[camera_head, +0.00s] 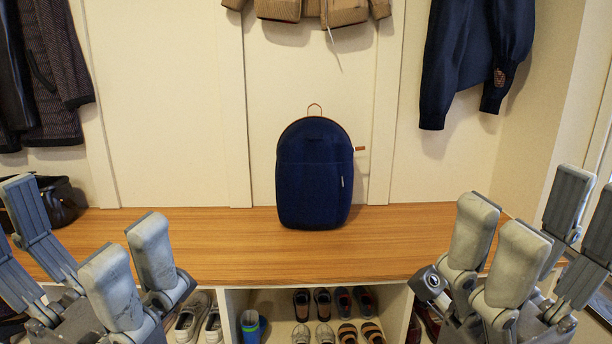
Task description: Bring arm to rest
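My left gripper (82,250) is at the lower left, with its fingers spread wide and nothing between them. My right gripper (535,245) is at the lower right, also spread open and empty. Both stand in front of the wooden bench (395,240), fingers pointing up. Neither touches anything that I can see. A dark blue backpack (314,177) stands upright on the bench in the middle, between the grippers and apart from both.
Shoes (323,304) sit in the cubbies below the bench. A dark bag (58,200) is at the left. A brown jacket (345,12), a navy garment (470,55) and dark coats (55,60) hang above. The bench top beside the backpack is clear.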

